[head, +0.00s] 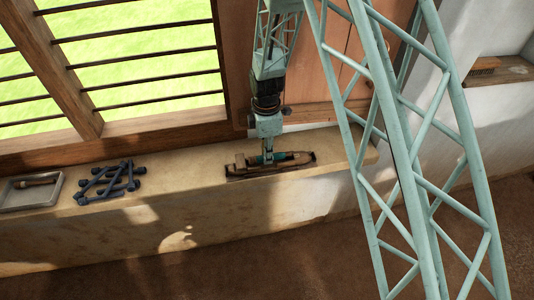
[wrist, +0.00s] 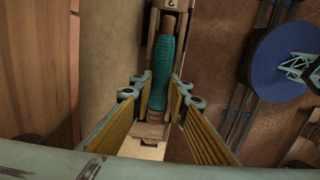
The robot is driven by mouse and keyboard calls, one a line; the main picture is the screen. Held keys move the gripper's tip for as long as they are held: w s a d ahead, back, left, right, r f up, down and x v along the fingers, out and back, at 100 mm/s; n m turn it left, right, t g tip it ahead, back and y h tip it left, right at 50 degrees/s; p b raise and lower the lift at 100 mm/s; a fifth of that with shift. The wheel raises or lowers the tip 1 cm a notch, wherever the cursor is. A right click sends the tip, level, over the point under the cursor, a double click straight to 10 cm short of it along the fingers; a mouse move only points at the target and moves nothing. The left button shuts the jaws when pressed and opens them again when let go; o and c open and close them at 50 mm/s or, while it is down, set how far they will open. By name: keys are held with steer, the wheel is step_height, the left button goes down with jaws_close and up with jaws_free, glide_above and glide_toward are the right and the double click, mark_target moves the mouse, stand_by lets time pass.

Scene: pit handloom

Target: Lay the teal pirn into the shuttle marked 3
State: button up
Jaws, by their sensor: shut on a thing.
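The teal pirn (wrist: 162,70) lies lengthwise between my fingers in the wrist view, its bare wooden ends showing. My gripper (wrist: 160,98) is shut on it near its lower part. The wooden shuttle (wrist: 148,30) is directly behind it, lined up with it, with a partly cut-off number mark at the top edge. In the head view, my gripper (head: 268,158) points down at the shuttle (head: 241,164) on the ledge, with a bit of the teal pirn (head: 282,157) showing at the cavity. I cannot tell whether the pirn touches the cavity floor.
The shuttle sits on a narrow plastered ledge (head: 205,183) below a barred window. A pile of dark blue pieces (head: 108,183) and a grey tray (head: 58,182) with a wooden item lie to the left. A round blue disc (wrist: 285,62) shows at right in the wrist view.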

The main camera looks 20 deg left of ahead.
steer(key=shift+f+b, duration=0.35)
steer(key=shift+f, duration=0.5)
steer(key=o, duration=0.9)
steer(key=shift+r+p, duration=1.7)
steer(key=shift+r, duration=2.3)
steer(key=shift+r, duration=0.1)
